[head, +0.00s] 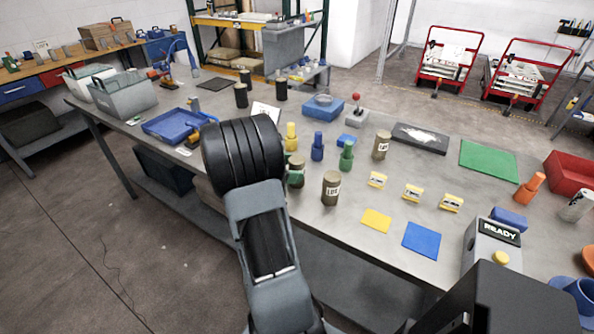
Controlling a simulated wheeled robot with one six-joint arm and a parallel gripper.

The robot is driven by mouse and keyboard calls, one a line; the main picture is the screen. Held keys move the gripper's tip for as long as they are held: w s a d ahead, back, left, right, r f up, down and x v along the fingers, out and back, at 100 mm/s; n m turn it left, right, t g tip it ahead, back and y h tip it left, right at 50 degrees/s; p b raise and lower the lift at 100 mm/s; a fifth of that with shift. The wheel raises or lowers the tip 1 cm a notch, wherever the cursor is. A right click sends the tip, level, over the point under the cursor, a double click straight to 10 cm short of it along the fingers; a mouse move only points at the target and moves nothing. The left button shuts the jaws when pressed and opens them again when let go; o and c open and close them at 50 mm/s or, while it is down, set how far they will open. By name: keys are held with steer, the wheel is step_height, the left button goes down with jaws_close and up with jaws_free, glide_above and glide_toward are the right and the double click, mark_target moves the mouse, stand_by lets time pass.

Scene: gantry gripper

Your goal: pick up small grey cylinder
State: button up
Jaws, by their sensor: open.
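A small grey upright piece (194,105) stands at the back edge of the blue tray, left of my arm; it may be the small grey cylinder, but it is too small to be sure. Several larger labelled grey-brown cylinders stand on the table: one near the front (331,190), one farther back (380,146), and one partly hidden beside my arm (296,178). My arm rises from the bottom centre, its black ridged part over the table's front edge. My gripper does not show, and my arm hides part of the table behind it.
The blue tray (163,128) holds tools. Dark cylinders (241,96) stand at the back. Yellow, blue and green pegs (317,147) crowd right of my arm. Yellow labelled blocks (412,192), a blue mat (421,240) and a green mat (488,160) lie right, with bare table between.

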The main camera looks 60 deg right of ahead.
steer(key=shift+x, duration=1.25)
steer(key=c, duration=1.2)
steer(key=shift+r, duration=0.1)
steer(key=shift+c, duration=0.5)
